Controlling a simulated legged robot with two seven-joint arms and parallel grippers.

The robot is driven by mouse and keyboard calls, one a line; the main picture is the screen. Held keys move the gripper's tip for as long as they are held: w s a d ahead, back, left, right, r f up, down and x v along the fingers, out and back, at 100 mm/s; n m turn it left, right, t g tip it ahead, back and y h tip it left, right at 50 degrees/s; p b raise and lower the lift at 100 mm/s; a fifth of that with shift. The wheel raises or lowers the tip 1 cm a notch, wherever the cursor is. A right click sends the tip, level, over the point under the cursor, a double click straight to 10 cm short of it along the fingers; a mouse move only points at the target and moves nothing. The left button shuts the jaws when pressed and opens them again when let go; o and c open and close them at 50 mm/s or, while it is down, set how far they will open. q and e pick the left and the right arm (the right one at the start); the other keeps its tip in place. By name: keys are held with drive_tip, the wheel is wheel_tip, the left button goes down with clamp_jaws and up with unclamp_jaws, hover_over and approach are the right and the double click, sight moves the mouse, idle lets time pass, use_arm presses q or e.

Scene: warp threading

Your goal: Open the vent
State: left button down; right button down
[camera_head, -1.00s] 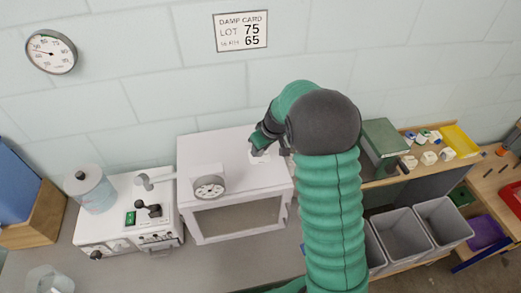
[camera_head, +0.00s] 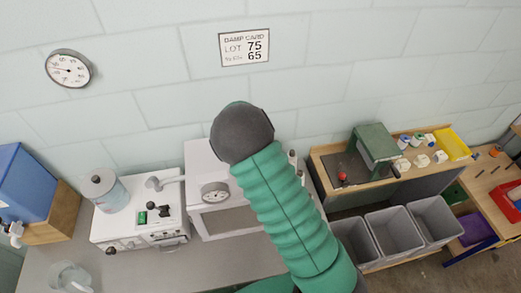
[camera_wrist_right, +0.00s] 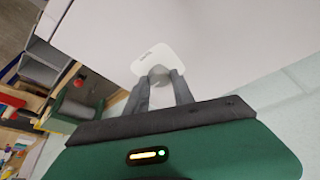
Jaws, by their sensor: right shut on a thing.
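A white box-shaped chamber (camera_head: 200,160) with a dark front window and a round gauge (camera_head: 215,192) stands on the bench in the head view, partly hidden by my right arm. In the right wrist view my right gripper (camera_wrist_right: 160,82) is shut on a small grey knob (camera_wrist_right: 158,72). A white plate (camera_wrist_right: 153,56) with a small dark marking lies beside the knob, against a broad pale surface (camera_wrist_right: 220,35). In the head view my right gripper is hidden behind the arm. I cannot read the marking on the plate. My left gripper is out of view.
A green block-like device (camera_head: 374,145) stands on the shelf to the right, above grey bins (camera_head: 395,230).

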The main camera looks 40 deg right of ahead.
drive_tip(key=shift+w+r+m+p, duration=0.25)
drive_tip(key=shift+m+p, duration=0.3)
drive_tip(key=shift+m, duration=0.25)
drive_tip(key=shift+f, duration=0.1)
drive_tip(key=shift+g, duration=0.3)
drive_tip(key=c, duration=1.4)
unclamp_jaws()
drive_tip(key=o, duration=0.3)
drive_tip(key=shift+f, duration=0.15)
drive_tip(key=shift+s, duration=0.1)
